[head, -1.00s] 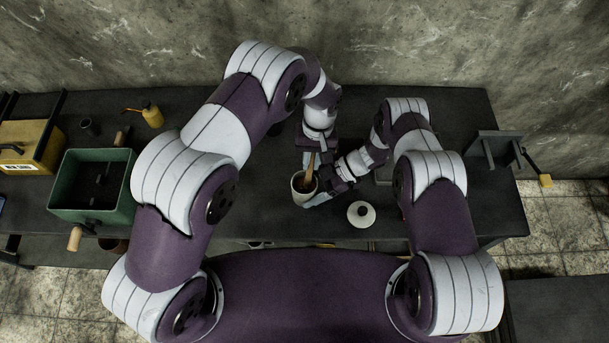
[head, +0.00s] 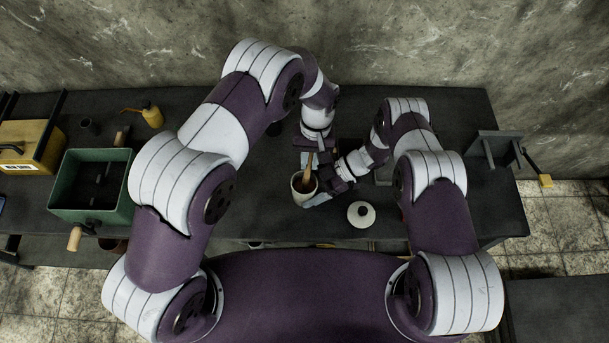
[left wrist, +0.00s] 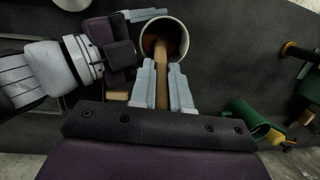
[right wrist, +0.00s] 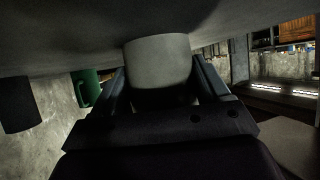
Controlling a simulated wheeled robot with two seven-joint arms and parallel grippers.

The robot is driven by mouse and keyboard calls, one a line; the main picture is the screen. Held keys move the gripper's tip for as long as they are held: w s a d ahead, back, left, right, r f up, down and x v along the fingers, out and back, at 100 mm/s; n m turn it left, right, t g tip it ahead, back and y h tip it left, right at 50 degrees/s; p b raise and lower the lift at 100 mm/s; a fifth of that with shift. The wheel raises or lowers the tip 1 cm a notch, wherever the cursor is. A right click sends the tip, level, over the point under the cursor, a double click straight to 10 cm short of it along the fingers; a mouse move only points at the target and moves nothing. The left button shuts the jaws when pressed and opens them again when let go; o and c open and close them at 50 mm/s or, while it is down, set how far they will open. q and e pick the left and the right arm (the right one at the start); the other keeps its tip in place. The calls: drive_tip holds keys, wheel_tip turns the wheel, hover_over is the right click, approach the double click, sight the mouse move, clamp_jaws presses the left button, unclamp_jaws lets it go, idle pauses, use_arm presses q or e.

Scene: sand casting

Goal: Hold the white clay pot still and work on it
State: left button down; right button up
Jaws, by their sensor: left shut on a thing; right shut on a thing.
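The white clay pot (head: 303,202) stands near the middle of the table, with brown material inside. My right gripper (head: 318,196) is shut on the pot from the right; the right wrist view shows the pale pot wall (right wrist: 158,62) between its fingers. My left gripper (left wrist: 162,72) is shut on a wooden tool (left wrist: 166,88). The tool slants down into the pot's open mouth, and its lower end is hidden inside. In the head view the tool (head: 309,164) also shows at the pot's far side.
A white round lid with a dark knob (head: 361,214) lies on the table right of the pot. A green box (head: 122,217), a yellow can (head: 152,116) and a small dark cup (head: 88,126) stand at the left. A dark stand (head: 497,149) is at the right end.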

use_arm(q)
drive_tip(key=shift+w+d+r, duration=0.15)
drive_tip(key=shift+w+r, duration=0.1)
drive_tip(key=shift+r, duration=1.05)
drive_tip(key=shift+w+d+r, duration=0.1)
drive_tip(key=shift+w+r, duration=0.1)
drive_tip(key=shift+r, duration=1.1)
drive_tip(key=shift+w+d+r, duration=0.15)
drive_tip(key=shift+w+r, duration=0.1)
drive_tip(key=shift+r, duration=1.05)
use_arm(e)
drive_tip(key=o, duration=0.6)
drive_tip(key=shift+c, duration=0.2)
drive_tip(key=shift+r, duration=0.75)
drive_tip(key=shift+o, duration=1.1)
